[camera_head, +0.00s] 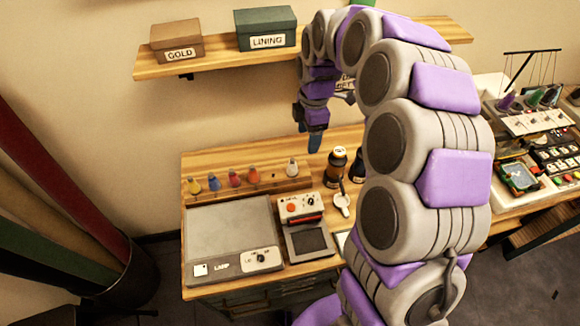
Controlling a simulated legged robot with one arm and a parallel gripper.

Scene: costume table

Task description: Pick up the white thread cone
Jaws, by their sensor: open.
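The white thread cone (292,168) stands upright at the right end of a low wooden rack (262,188) on the table. Its lower part meets the rack. Several coloured cones stand to its left on the same rack. My gripper (314,143) hangs pointing down, above and to the right of the white cone in the picture, and is apart from it. My gripper is open; its fingers are small and dark blue here, and I see nothing held between them. My arm hides part of the table to the right.
A dark bottle (336,166) stands right of the white cone, near my gripper. A grey flat machine (230,240) and a small orange-trimmed device (305,225) lie in front of the rack. A wall shelf (215,62) with boxes hangs above.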

